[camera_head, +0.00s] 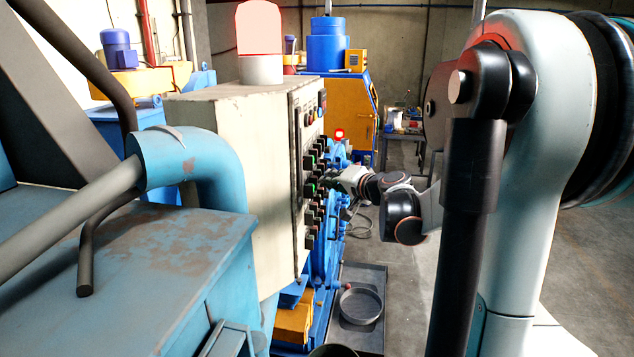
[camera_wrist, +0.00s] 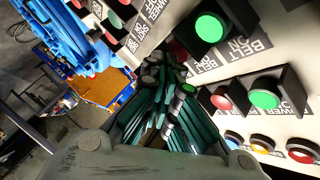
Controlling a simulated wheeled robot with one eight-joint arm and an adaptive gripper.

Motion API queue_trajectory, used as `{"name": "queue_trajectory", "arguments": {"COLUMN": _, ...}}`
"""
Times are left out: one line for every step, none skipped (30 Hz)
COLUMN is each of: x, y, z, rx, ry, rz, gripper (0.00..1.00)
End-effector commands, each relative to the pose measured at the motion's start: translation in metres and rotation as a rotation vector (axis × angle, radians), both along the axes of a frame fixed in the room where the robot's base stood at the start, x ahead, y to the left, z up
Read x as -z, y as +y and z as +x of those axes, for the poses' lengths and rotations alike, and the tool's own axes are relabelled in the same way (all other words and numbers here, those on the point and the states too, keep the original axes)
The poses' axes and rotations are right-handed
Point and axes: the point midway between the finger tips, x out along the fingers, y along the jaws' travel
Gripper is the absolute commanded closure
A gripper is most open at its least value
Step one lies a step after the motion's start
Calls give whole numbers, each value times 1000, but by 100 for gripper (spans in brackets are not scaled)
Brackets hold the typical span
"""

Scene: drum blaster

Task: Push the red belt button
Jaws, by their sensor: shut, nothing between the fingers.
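The control panel (camera_head: 297,230) on the side of a beige cabinet carries rows of buttons, seen edge-on in the head view. In the wrist view, a lit green button (camera_wrist: 208,27) sits beside a "BELT ON" label. A "BELT OFF" label (camera_wrist: 205,66) lies below it. A dark red button (camera_wrist: 178,49) shows partly beside that label, mostly hidden behind my fingertips. My gripper (camera_wrist: 168,76) is shut and empty, its tips close to this red button; I cannot tell whether they touch. In the head view my gripper (camera_head: 343,182) is at the panel's face.
A lower red button (camera_wrist: 222,102) and green button (camera_wrist: 264,99) carry power labels. Black housings stick out around the buttons. Blue machinery (camera_head: 325,255) stands behind and below the panel. A grey tray (camera_head: 352,338) lies on the floor. Open floor lies right of the panel.

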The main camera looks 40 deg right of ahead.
Motion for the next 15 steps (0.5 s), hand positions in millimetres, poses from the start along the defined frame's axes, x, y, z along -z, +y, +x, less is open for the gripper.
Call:
{"name": "queue_trajectory", "arguments": {"x": 0, "y": 0, "z": 1, "rx": 0, "ry": 0, "rz": 0, "gripper": 100}}
{"name": "queue_trajectory", "arguments": {"x": 0, "y": 1, "z": 1, "rx": 0, "ry": 0, "rz": 0, "gripper": 100}}
{"name": "queue_trajectory", "arguments": {"x": 0, "y": 1, "z": 1, "rx": 0, "ry": 0, "rz": 0, "gripper": 100}}
{"name": "queue_trajectory", "arguments": {"x": 0, "y": 1, "z": 1, "rx": 0, "ry": 0, "rz": 0, "gripper": 100}}
{"name": "queue_trajectory", "arguments": {"x": 0, "y": 1, "z": 1, "rx": 0, "ry": 0, "rz": 0, "gripper": 100}}
{"name": "queue_trajectory", "arguments": {"x": 0, "y": 2, "z": 2, "rx": 0, "ry": 0, "rz": 0, "gripper": 100}}
{"name": "queue_trajectory", "arguments": {"x": 0, "y": 2, "z": 2, "rx": 0, "ry": 0, "rz": 0, "gripper": 100}}
{"name": "queue_trajectory", "arguments": {"x": 0, "y": 2, "z": 2, "rx": 0, "ry": 0, "rz": 0, "gripper": 100}}
{"name": "queue_trajectory", "arguments": {"x": 0, "y": 2, "z": 3, "rx": 0, "ry": 0, "rz": 0, "gripper": 100}}
{"name": "queue_trajectory", "arguments": {"x": 0, "y": 3, "z": 3, "rx": 0, "ry": 0, "rz": 0, "gripper": 100}}
{"name": "queue_trajectory", "arguments": {"x": 0, "y": 3, "z": 3, "rx": 0, "ry": 0, "rz": 0, "gripper": 100}}
{"name": "queue_trajectory", "arguments": {"x": 0, "y": 3, "z": 4, "rx": 0, "ry": 0, "rz": 0, "gripper": 100}}
{"name": "queue_trajectory", "arguments": {"x": 0, "y": 3, "z": 4, "rx": 0, "ry": 0, "rz": 0, "gripper": 100}}
{"name": "queue_trajectory", "arguments": {"x": 0, "y": 3, "z": 4, "rx": 0, "ry": 0, "rz": 0, "gripper": 100}}
{"name": "queue_trajectory", "arguments": {"x": 0, "y": 4, "z": 4, "rx": 0, "ry": 0, "rz": 0, "gripper": 100}}
